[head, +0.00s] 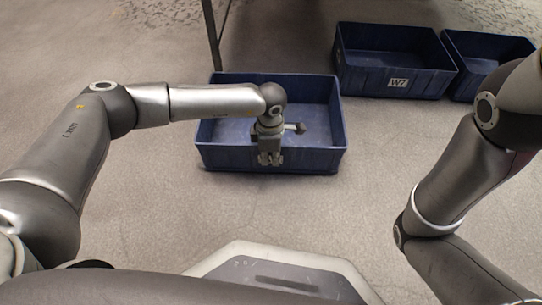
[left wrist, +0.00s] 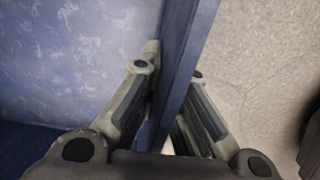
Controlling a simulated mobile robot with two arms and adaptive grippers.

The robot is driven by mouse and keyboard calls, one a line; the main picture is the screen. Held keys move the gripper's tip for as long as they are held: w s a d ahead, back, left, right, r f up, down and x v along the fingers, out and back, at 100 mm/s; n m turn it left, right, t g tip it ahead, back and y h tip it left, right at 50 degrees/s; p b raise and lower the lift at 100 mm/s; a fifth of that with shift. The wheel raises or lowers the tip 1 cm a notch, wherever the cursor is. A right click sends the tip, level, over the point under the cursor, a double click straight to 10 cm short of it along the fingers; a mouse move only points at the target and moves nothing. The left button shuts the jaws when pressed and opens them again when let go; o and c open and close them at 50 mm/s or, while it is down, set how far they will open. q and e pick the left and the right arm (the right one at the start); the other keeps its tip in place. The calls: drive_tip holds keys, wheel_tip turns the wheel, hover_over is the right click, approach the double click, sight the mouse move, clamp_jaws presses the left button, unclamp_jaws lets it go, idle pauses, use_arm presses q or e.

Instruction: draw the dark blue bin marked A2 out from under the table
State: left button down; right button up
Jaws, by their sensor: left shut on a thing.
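A dark blue bin (head: 318,160) stands on the floor in the middle of the head view, empty as far as I can see. My left gripper (head: 269,158) is shut on the middle of its near wall, one finger inside and one outside. The left wrist view shows the wall of the bin (left wrist: 187,45) between the fingers of the left gripper (left wrist: 172,62). The gripper covers the middle of the near wall, and no A2 mark shows. The bin's far left corner is close to a table leg (head: 212,36). My right gripper is out of view; only its arm shows.
A second dark blue bin (head: 370,80), marked W7, stands farther back to the right. Another blue bin (head: 468,84) is beside it, partly hidden by my right arm. The concrete floor (head: 160,205) between the held bin and my base is clear.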

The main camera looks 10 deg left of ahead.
use_arm(q)
drive_tip(key=shift+s, duration=0.25)
drive_tip(key=c, duration=1.5)
unclamp_jaws()
drive_tip(key=shift+c, duration=0.2)
drive_tip(key=shift+w+r, duration=0.1)
drive_tip(key=shift+r, duration=0.45)
wheel_tip(320, 180, up, 11)
drive_tip(key=shift+d, duration=0.1)
